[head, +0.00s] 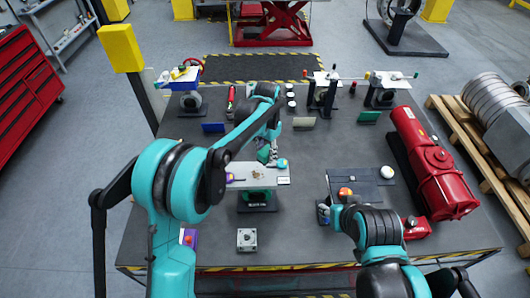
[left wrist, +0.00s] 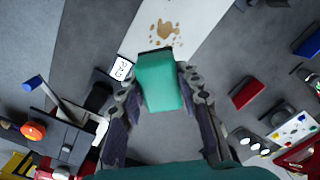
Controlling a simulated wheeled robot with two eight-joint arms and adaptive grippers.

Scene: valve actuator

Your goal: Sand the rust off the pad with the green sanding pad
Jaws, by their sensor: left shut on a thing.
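My left gripper (head: 267,154) is shut on a green sanding pad (left wrist: 160,84), which shows clearly between its fingers in the left wrist view. In the head view the pad is mostly hidden by the gripper. The pale plate (head: 240,183) with brown rust spots (head: 258,174) lies below and in front of the gripper. I cannot tell whether the pad touches the plate. My right gripper (head: 325,213) is low at the right; its jaws are unclear.
The plate sits on a green stand (head: 257,195). A square metal block (head: 246,239) stands in front of it. A red actuator (head: 432,160) lies at the right. Blue (head: 213,127), beige (head: 304,122) and green (head: 369,117) blocks stand behind. A dark tray (head: 375,198) is right of the plate.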

